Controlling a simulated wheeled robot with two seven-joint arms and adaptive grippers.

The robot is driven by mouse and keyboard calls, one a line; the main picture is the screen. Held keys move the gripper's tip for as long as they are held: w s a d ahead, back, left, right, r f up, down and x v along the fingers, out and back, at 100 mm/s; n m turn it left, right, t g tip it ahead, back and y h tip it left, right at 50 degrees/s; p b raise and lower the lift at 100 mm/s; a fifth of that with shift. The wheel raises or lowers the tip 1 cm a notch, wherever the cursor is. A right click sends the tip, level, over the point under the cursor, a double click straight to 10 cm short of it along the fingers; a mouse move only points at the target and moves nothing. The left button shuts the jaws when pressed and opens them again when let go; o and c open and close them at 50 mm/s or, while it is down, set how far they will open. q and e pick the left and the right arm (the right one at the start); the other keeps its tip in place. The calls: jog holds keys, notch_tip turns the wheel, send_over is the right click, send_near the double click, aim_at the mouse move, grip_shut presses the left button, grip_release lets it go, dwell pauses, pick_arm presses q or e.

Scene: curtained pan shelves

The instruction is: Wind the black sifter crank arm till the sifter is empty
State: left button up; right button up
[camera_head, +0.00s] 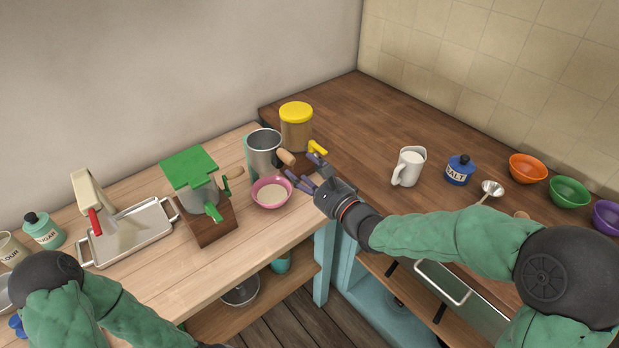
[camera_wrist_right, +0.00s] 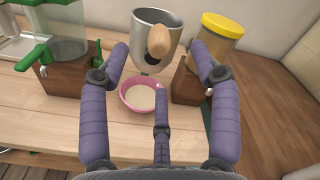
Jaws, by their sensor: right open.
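The sifter (camera_head: 262,151) is a grey metal cup at the corner where the two counters meet. It also shows in the wrist view (camera_wrist_right: 142,28), with a wooden crank knob (camera_wrist_right: 159,41) sticking out toward me. A pink bowl (camera_head: 264,203) with pale powder sits low in front of the sifter. My right gripper (camera_head: 305,177) is open and empty, just right of the bowl and knob. In the wrist view its purple fingers are spread around the knob, apart from it. My left gripper is out of view.
A yellow-lidded jar (camera_head: 296,134) on a wooden dispenser stands right behind the sifter. A green-topped mill (camera_head: 190,167) stands to the left. A white mug (camera_head: 409,167) and blue salt jar (camera_head: 459,172) stand right. Dark counter lies clear between jar and mug.

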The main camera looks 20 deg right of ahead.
aim_at(293, 163)
jog(key=b+x, duration=0.1)
jog(key=x, duration=0.6)
jog(key=shift+a+f, duration=0.1)
grip_shut()
